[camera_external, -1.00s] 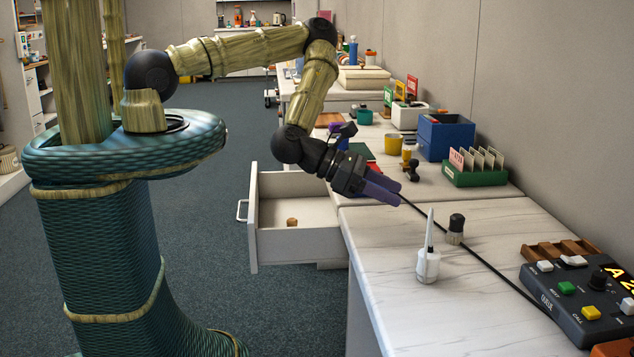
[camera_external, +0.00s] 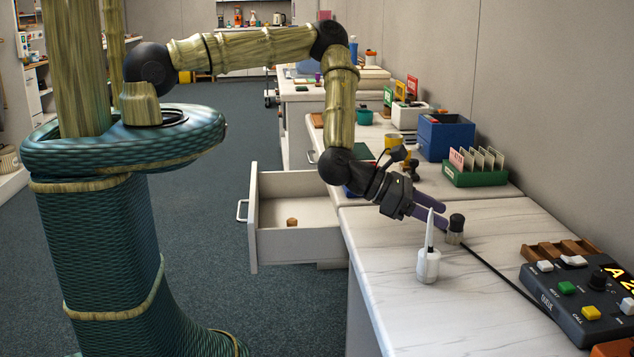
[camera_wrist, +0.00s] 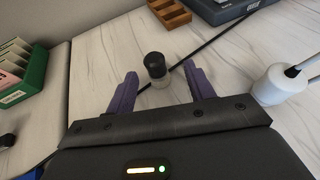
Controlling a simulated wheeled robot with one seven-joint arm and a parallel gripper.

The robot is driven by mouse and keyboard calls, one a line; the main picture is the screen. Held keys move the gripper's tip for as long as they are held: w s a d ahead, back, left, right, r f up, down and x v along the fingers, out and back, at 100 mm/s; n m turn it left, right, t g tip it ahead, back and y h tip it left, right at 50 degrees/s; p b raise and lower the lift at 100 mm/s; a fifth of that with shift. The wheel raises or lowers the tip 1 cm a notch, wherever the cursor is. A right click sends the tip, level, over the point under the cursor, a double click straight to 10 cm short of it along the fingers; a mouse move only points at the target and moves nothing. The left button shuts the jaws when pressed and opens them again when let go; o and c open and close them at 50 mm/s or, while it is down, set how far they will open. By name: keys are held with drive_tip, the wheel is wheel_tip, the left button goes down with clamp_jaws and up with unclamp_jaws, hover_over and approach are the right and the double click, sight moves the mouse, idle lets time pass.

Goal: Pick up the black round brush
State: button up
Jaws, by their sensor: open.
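The black round brush (camera_external: 456,228) stands upright on the marble counter (camera_external: 400,270), with a black top and a paler lower part. In the wrist view the brush (camera_wrist: 155,66) is just beyond my fingertips, roughly centred between them. My gripper (camera_external: 444,215) is open and empty, low over the counter, its two purple fingers pointing at the brush. It also shows in the wrist view (camera_wrist: 160,82), with a finger on each side of the gap. The fingers look apart from the brush.
A white bottle with a tall pointed cap (camera_external: 428,262) stands close in front of the brush; it shows at right in the wrist view (camera_wrist: 275,84). A black cable (camera_external: 500,275) runs behind the brush to a console (camera_external: 575,315). A green card holder (camera_external: 474,177) is behind. An open drawer (camera_external: 290,245) is at left.

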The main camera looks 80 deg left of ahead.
sight(463, 240)
drive_tip(key=shift+x, duration=1)
drive_tip(key=shift+f, duration=0.1)
drive_tip(key=shift+w, duration=0.15)
drive_tip(key=shift+a+p+x, duration=0.15)
drive_tip(key=shift+p+x, duration=0.25)
drive_tip(key=shift+x, duration=0.9)
drive_tip(key=shift+a+p+x, duration=0.15)
drive_tip(key=shift+p+x, duration=0.2)
drive_tip(key=shift+x, duration=0.9)
drive_tip(key=shift+w, duration=0.1)
drive_tip(key=shift+c, duration=0.2)
drive_tip(key=c, duration=1)
